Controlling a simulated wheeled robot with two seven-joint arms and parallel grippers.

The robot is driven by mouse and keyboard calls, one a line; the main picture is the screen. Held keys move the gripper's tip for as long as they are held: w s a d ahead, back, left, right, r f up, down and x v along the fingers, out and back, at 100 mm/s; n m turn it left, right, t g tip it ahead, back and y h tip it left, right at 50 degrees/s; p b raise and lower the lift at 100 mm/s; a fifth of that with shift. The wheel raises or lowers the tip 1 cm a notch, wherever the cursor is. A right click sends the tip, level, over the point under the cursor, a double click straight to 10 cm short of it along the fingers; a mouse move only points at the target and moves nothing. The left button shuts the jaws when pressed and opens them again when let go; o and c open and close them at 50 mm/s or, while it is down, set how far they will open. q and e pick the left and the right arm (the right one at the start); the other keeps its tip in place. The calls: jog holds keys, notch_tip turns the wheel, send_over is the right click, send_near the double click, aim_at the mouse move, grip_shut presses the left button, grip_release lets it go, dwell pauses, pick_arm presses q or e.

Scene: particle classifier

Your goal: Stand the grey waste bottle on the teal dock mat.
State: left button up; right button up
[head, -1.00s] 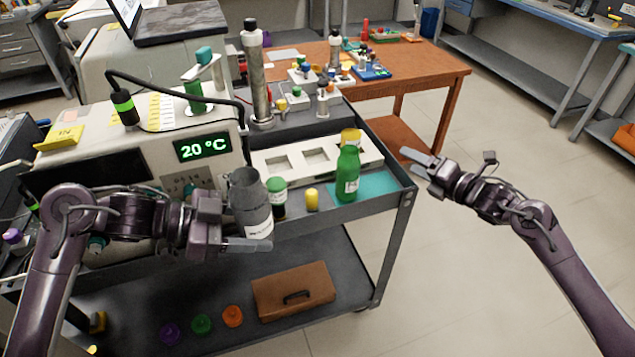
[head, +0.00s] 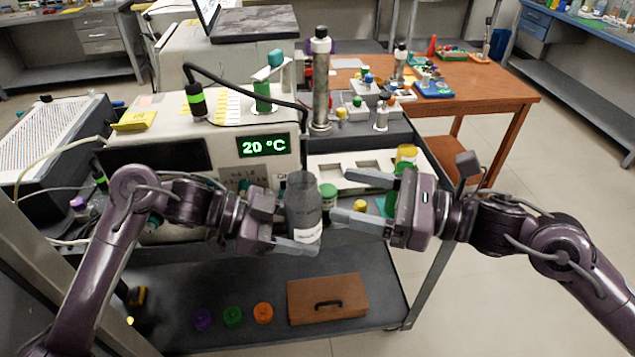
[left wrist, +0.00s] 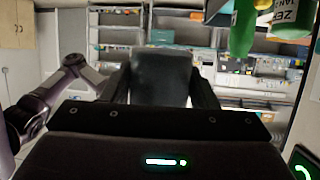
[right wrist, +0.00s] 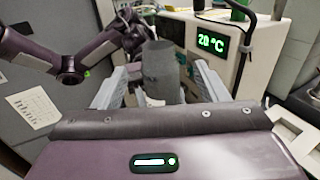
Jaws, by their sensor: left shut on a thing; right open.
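The grey waste bottle (head: 303,200) is upright and held above the front edge of the cart. My left gripper (head: 286,222) is shut on it; the bottle also shows between its fingers in the left wrist view (left wrist: 162,75). My right gripper (head: 341,194) is open and empty, just right of the bottle with its fingers pointing at it. In the right wrist view the bottle (right wrist: 160,70) shows between the open fingers, beyond their tips. The teal dock mat (head: 381,206) lies on the cart's right end, mostly hidden behind my right gripper.
A green-capped jar (head: 328,192) and a small yellow-topped item (head: 360,205) are close behind the grippers. A white tray (head: 330,170) with square recesses lies behind them.

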aim_at(299, 176)
jog(key=x, duration=1)
jog(key=c, duration=1.1)
pick_arm(q)
jog(key=o, duration=1.1)
pick_arm(e)
jog(key=shift+c, duration=1.2)
pick_arm(q)
jog(key=shift+o, duration=0.2)
jog(key=shift+a, duration=0.1)
pick_arm(e)
jog(key=shift+d, duration=0.1)
pick_arm(q)
jog(key=v, duration=0.7)
jog(key=shift+w, duration=0.2)
pick_arm(e)
jog(key=shift+w+d, duration=0.2)
jog(key=shift+d, duration=0.25)
